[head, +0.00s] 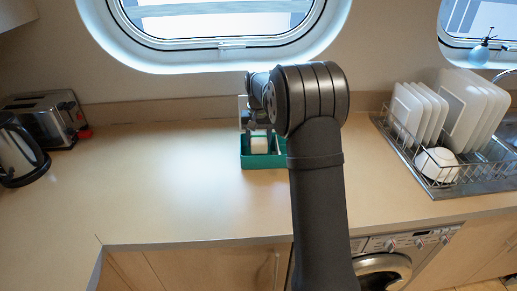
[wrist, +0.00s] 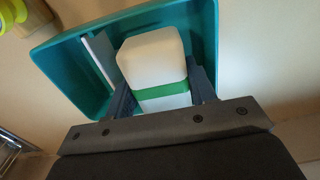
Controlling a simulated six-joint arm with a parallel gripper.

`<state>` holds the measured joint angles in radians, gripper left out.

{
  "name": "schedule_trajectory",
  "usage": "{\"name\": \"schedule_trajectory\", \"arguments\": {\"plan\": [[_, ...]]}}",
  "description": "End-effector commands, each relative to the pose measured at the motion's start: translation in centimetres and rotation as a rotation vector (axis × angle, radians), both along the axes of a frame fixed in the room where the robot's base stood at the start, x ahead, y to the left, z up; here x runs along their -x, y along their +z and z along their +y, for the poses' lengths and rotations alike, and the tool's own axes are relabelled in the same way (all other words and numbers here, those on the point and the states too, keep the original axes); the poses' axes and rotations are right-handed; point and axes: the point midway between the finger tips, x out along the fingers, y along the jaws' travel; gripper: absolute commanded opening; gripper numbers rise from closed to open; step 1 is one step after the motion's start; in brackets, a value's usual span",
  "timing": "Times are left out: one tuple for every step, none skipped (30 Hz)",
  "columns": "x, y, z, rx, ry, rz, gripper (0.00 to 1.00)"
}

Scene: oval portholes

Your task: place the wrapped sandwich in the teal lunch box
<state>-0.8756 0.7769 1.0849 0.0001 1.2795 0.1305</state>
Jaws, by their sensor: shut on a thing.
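The teal lunch box (head: 264,163) stands on the counter under the porthole, partly hidden by my arm in the head view. It also shows in the wrist view (wrist: 62,62), with a thin white divider (wrist: 98,55) inside on the left. The wrapped sandwich (wrist: 152,58) is a white block with a green band. My gripper (wrist: 163,92) is shut on it, one finger on each side. The sandwich is over or inside the box, right of the divider; I cannot tell whether it touches the floor. It shows small and white in the head view (head: 259,145).
A kettle (head: 18,150) and a toaster (head: 46,115) stand at the far left. A dish rack (head: 440,180) with plates and a bowl stands at the right. The counter (head: 150,190) left of the box is clear. A yellow-green thing (wrist: 14,14) shows in the wrist view's corner.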

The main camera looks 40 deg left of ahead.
Motion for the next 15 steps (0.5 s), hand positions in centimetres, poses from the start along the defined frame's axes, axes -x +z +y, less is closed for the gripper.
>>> {"name": "schedule_trajectory", "arguments": {"plan": [[0.0, -0.3, 0.1, 0.001, 0.0, 0.001, 0.26], [0.0, -0.5, 0.1, 0.001, 0.0, 0.001, 0.26], [0.1, -1.0, 0.0, 0.002, 0.0, 0.002, 0.26], [0.1, -1.4, 0.0, 0.002, 0.0, 0.002, 0.26], [0.0, -1.8, 0.0, 0.001, 0.0, 0.001, 0.26], [0.1, -2.4, 0.0, 0.002, 0.0, 0.002, 0.26], [0.1, -2.9, 0.0, 0.002, 0.0, 0.002, 0.26], [0.0, -3.3, 0.0, 0.001, 0.0, 0.001, 0.26], [0.1, -3.8, 0.0, 0.002, 0.0, 0.002, 0.26], [0.1, -4.0, 0.0, 0.001, 0.0, 0.001, 0.26], [0.0, -4.0, 0.0, 0.001, 0.0, 0.001, 0.26], [0.0, -4.0, 0.0, 0.0, 0.0, 0.0, 0.26], [0.0, -4.0, 0.0, 0.0, 0.0, 0.0, 0.26], [0.0, -4.0, 0.0, 0.0, 0.0, 0.0, 0.26], [0.0, -4.0, 0.0, 0.0, 0.0, 0.0, 0.26]]}}
